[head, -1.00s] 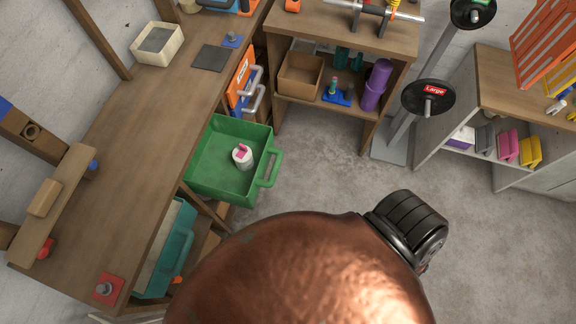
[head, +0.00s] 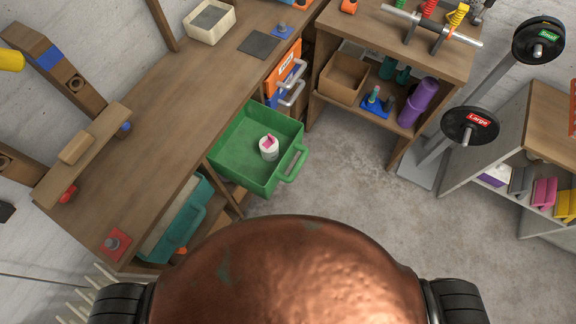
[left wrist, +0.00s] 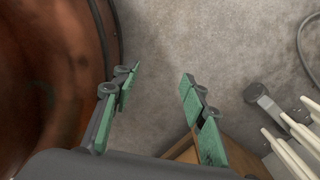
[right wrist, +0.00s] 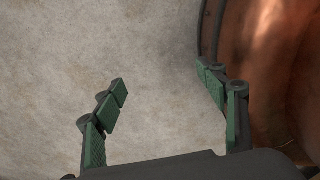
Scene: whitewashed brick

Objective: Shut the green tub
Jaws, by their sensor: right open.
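The green tub (head: 235,160) is pulled out like a drawer from under the wooden workbench, its open top facing up. Its handle (head: 293,165) is on the right, over the floor side. A white cup-like thing with a pink top (head: 269,148) stands inside it. My left gripper (left wrist: 158,84) is open and empty in the left wrist view, above the floor next to my copper body. My right gripper (right wrist: 165,80) is open and empty in the right wrist view, over bare concrete. Neither gripper shows in the head view, and both are apart from the tub.
A teal tub (head: 178,222) sits under the bench, nearer me. An orange drawer (head: 286,72) is beyond the green tub. A shelf unit (head: 395,50) stands behind, with a weight rack (head: 470,126) to its right. The concrete floor (head: 360,190) right of the tub is clear.

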